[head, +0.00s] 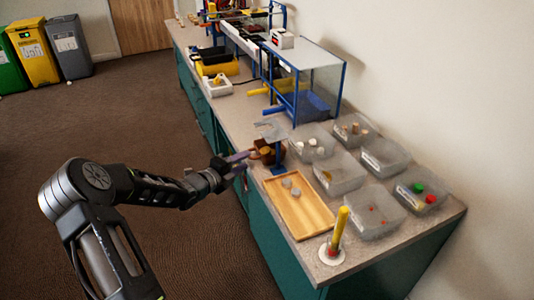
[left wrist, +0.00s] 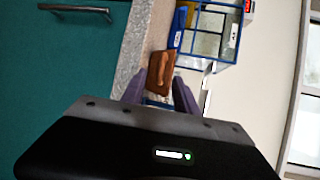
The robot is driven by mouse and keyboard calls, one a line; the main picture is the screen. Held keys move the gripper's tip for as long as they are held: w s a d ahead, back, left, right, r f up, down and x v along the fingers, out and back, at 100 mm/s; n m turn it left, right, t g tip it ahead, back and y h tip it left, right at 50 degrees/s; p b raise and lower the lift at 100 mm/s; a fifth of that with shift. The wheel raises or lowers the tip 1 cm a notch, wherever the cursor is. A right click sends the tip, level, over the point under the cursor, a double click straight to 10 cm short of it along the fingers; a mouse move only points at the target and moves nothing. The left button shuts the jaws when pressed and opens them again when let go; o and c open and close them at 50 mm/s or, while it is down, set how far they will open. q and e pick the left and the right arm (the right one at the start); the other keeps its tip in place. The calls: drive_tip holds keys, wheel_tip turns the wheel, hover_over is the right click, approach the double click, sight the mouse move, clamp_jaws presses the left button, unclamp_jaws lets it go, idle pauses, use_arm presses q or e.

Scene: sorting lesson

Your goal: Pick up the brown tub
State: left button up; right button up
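The brown tub (head: 268,155) stands near the left edge of the counter in the head view, by a blue stand (head: 278,157). In the left wrist view the brown tub (left wrist: 160,74) shows just beyond and between the fingertips. My left gripper (head: 241,160) reaches in from the left at the counter edge, just short of the tub. Its purple fingers (left wrist: 158,92) are apart, with nothing seen held between them. Part of the tub's near side is hidden by the fingers in the left wrist view. My right gripper is not in view.
A wooden tray (head: 311,217) with grey pieces lies in front of the tub. Clear bins (head: 372,225) stand to its right, some holding small items. A yellow post (head: 339,228) stands at the near end. A blue-framed clear box (head: 315,78) stands behind. Floor left of the counter is open.

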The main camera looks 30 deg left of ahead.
use_arm(q)
drive_tip(key=shift+x, duration=1.05)
drive_tip(key=shift+c, duration=0.5)
clamp_jaws()
